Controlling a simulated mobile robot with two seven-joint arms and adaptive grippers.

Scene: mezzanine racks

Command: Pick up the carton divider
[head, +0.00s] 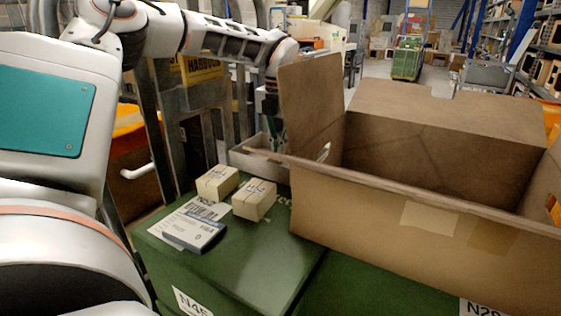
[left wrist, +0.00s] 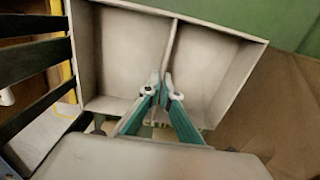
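The carton divider (left wrist: 120,50) is a pale grey-beige, shallow open tray with one thin upright wall across its middle. In the left wrist view it fills the upper middle, and both compartments look empty. My left gripper (left wrist: 161,88) has its teal fingers drawn together, with the near end of the middle wall between the tips. It appears shut on that wall. In the head view the carton divider (head: 249,163) lies behind two small boxes, partly hidden by the large carton's flap. My left gripper (head: 275,135) points down into it, its tips hidden. My right gripper is not in view.
A large open brown carton (head: 380,215) stands close on the right, its raised flap (head: 312,105) beside my left gripper. Two small boxes (head: 254,200) and a labelled packet (head: 190,230) lie on the green crate lid (head: 245,265). Metal rails (head: 205,125) stand at left.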

